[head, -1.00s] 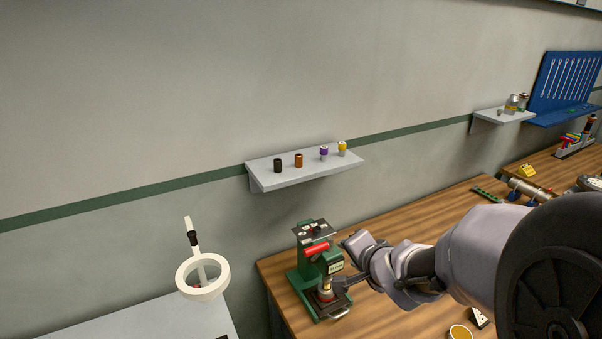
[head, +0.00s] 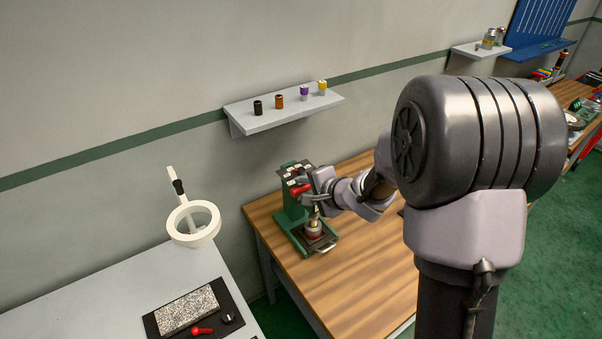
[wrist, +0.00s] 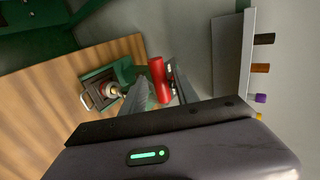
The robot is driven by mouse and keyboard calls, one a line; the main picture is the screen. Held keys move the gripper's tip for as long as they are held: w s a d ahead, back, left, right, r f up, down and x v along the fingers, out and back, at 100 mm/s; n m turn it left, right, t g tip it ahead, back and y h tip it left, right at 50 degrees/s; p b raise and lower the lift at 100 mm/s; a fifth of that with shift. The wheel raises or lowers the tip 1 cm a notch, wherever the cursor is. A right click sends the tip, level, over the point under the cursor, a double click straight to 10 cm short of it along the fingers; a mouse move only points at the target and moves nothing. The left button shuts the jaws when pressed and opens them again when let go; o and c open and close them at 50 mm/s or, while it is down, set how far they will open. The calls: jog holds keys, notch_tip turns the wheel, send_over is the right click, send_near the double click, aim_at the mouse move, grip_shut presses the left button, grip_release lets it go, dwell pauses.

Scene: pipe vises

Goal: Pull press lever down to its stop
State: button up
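My gripper (head: 309,197) is at the lever on the right side of the press. In the wrist view my gripper's fingers (wrist: 158,82) are apart, one on each side of the red handle, with gaps visible. Whether either finger touches it I cannot tell. A small round fitting (head: 313,225) sits on the press's base below.
A wall shelf (head: 285,112) with several small coloured cylinders hangs behind the press. A grey table (head: 100,300) with a white ring magnifier (head: 193,222) and a dark tray stands to the left. The wooden bench (head: 360,270) is clear in front.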

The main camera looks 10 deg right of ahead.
grip_shut()
jog(key=shift+s+d+f, duration=0.2)
jog(key=shift+s+f, duration=0.15)
jog(key=shift+s, duration=0.25)
jog(key=shift+s+d+f, duration=0.2)
jog(key=shift+s+f, duration=0.2)
jog(key=shift+s, duration=0.05)
jog(key=shift+s+f, duration=0.1)
jog(key=shift+s+d+f, duration=0.2)
jog(key=shift+s+f, duration=0.15)
jog(key=shift+s, duration=0.05)
